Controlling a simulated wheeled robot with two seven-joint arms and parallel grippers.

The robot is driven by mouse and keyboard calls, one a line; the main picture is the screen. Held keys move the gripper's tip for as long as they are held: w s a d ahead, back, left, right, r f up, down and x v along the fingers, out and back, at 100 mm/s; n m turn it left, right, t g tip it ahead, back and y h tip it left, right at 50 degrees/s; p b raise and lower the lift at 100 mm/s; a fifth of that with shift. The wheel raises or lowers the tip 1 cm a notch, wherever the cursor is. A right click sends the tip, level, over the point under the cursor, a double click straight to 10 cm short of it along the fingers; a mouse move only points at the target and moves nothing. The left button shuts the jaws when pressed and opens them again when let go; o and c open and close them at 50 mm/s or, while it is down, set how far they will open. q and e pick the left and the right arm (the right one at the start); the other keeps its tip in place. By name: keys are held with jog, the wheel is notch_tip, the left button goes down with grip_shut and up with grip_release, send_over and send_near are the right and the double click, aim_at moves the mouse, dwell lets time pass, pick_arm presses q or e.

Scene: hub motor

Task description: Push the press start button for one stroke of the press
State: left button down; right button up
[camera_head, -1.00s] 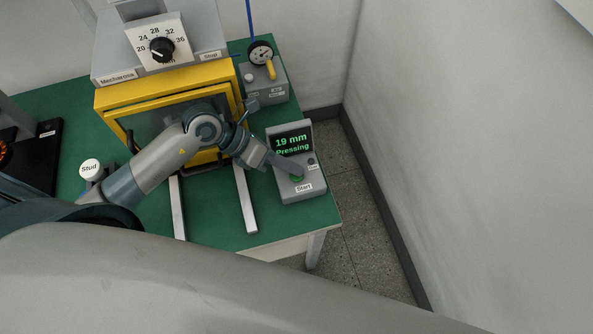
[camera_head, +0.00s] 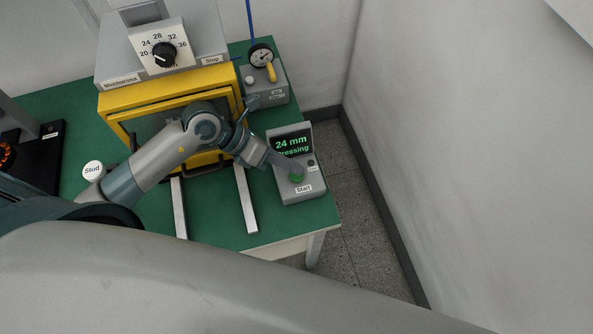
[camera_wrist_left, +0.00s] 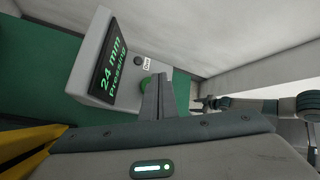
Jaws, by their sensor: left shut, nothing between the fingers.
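The grey press control box (camera_head: 314,189) stands at the right edge of the green table. Its display (camera_head: 291,144) reads "24 mm Pressing" in green, also in the left wrist view (camera_wrist_left: 112,68). The green start button (camera_head: 297,178) is on its sloped face, above the "Start" label. My left gripper (camera_head: 296,170) is shut and empty, its fingertips at the button and partly covering it. In the left wrist view the fingers (camera_wrist_left: 157,92) overlap the green button (camera_wrist_left: 146,88); contact cannot be told for sure. The yellow-framed press (camera_head: 170,90) stands left of the box.
A gauge unit (camera_head: 270,92) with a yellow lever stands behind the control box. Two metal rails (camera_head: 246,200) extend from the press over the green table (camera_head: 215,215). A white "Stud" knob (camera_head: 93,171) is at left. The wall is close on the right.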

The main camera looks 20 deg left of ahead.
aim_at(291, 174)
pick_arm(q)
jog(key=shift+r, duration=0.1)
jog(key=shift+r+p, duration=1.95)
jog(key=shift+r, duration=0.5)
jog(key=shift+f, duration=0.1)
